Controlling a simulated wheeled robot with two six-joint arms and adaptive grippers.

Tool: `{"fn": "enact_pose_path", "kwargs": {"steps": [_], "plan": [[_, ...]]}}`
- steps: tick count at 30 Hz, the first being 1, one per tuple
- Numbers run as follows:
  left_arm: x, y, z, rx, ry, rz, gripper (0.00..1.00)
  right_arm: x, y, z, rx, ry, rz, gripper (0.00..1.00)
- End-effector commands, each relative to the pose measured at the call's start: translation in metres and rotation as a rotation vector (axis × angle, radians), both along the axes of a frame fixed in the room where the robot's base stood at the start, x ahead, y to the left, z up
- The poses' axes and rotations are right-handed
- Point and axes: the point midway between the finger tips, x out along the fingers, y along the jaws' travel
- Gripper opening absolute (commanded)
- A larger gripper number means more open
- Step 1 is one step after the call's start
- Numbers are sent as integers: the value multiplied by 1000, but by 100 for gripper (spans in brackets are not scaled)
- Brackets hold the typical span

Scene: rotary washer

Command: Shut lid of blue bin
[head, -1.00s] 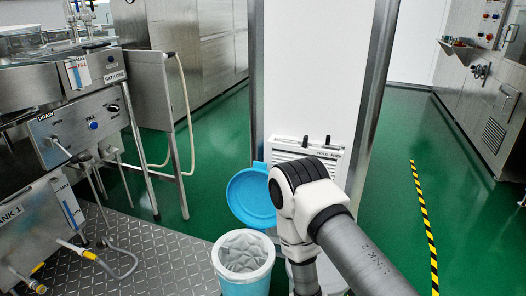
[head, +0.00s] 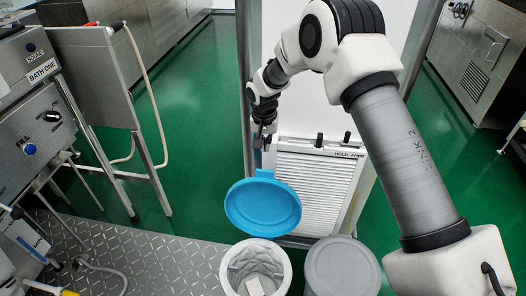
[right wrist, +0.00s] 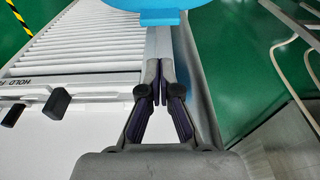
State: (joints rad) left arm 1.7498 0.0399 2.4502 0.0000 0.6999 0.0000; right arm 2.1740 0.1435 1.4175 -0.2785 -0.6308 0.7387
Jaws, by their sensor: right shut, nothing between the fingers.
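The blue lid (head: 263,207) stands open, tilted up at the back of its bin. The bin (head: 226,268) has a pale liner in its mouth and a small white item (head: 255,286) inside. My right gripper (head: 264,141) is above and behind the lid, beside the left edge of the white louvred panel. In the right wrist view its fingers (right wrist: 160,72) are closed with nothing between them. The lid's edge and a blue tab (right wrist: 173,18) show beyond the fingertips, apart from them as far as I can tell. My left gripper is not in view.
A grey closed bin (head: 342,268) stands right of the open bin. The louvred panel (head: 312,185) with black knobs rises behind both. Steel bath units (head: 35,120) stand at left beside tread plate. Green floor (head: 205,130) is clear behind the lid at left.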

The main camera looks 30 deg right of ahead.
Motion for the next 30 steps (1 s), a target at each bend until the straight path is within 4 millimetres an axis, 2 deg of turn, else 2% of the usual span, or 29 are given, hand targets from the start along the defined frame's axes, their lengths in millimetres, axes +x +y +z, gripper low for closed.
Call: {"fn": "enact_pose_path", "kwargs": {"steps": [2, 5, 12, 18, 22, 30], "plan": [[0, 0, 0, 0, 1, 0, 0, 1, 0, -1, 0, -4, 0, 0], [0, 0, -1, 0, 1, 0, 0, 2, -1, -14, 0, -1, 0, 0], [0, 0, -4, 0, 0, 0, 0, 7, -6, -61, 0, 0, 0, 0], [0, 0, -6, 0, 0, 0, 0, 11, -9, -90, 1, -2, 0, 0], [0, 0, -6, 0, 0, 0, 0, 12, -9, -97, 1, -2, 0, 0], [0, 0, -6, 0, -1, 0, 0, 12, -9, -97, 0, -3, 0, 0]]}}
